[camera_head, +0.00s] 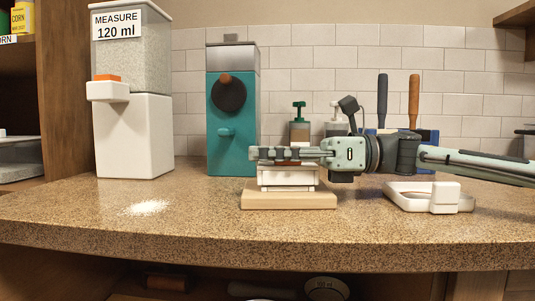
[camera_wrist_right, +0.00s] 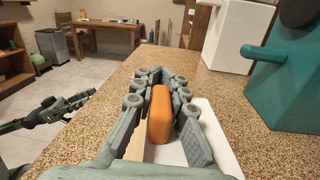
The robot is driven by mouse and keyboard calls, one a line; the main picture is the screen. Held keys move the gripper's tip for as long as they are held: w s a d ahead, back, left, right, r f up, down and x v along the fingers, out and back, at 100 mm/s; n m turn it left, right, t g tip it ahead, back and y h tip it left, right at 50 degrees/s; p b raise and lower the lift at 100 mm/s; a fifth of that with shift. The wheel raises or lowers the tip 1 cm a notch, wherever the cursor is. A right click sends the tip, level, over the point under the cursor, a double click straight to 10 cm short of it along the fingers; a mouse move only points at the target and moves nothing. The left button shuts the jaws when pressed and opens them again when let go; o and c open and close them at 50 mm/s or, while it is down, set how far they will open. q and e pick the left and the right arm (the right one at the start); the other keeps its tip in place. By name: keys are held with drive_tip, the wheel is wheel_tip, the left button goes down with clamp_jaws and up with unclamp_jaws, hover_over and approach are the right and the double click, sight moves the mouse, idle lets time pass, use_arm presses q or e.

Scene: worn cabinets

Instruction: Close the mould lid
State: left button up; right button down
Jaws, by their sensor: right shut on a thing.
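The white mould (camera_head: 288,178) stands on a pale wooden board (camera_head: 288,201) near the counter's front edge. My right gripper (camera_head: 262,153) is just over its top, coming in from the right. In the right wrist view its fingers (camera_wrist_right: 162,90) are shut on an orange handle (camera_wrist_right: 159,115), one on each side. White surface (camera_wrist_right: 220,145) shows under and beside the handle. I cannot tell whether the lid is fully down, since the fingers cover much of the top. My left gripper (camera_wrist_right: 62,106) shows small at the left of the wrist view, away from the mould; its opening is unclear.
A shallow white tray (camera_head: 401,196) stands to the right, under my right arm. A teal machine (camera_head: 220,150) and a white dispenser (camera_head: 133,138) labelled "MEASURE 120 ml" stand behind left. White powder (camera_head: 149,208) lies on the counter. Pump bottles (camera_head: 299,132) stand behind.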

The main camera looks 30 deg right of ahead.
drive_tip(key=shift+f, duration=0.25)
drive_tip(key=c, duration=1.5)
unclamp_jaws()
drive_tip(key=shift+c, duration=0.2)
drive_tip(key=shift+r, duration=0.15)
wheel_tip(320, 180, up, 10)
